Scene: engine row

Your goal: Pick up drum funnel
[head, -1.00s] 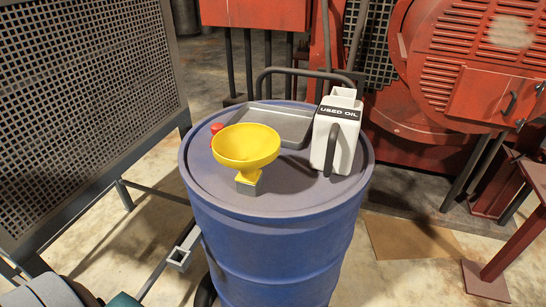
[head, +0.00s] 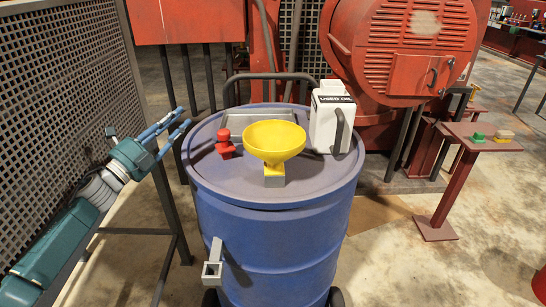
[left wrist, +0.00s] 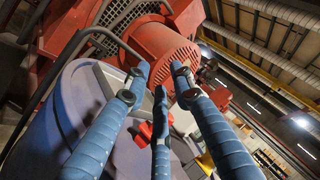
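The yellow drum funnel (head: 274,140) stands upright on a small grey square base on top of the blue drum (head: 270,236). In the left wrist view only a small yellow piece of the funnel (left wrist: 205,162) shows, behind a finger. My left gripper (head: 184,122) is to the left of the drum, near the mesh panel. Its blue fingers are spread, with nothing between them, and it is apart from the funnel. In the left wrist view the open fingers (left wrist: 160,76) point past the drum top. My right gripper is not in view.
A red cap-like part (head: 225,146) stands on the drum left of the funnel. A grey tray (head: 257,116) lies behind it, and a white used-oil jug (head: 325,128) stands at the right. A mesh panel (head: 60,95) is at the left. Red machinery (head: 412,45) stands behind.

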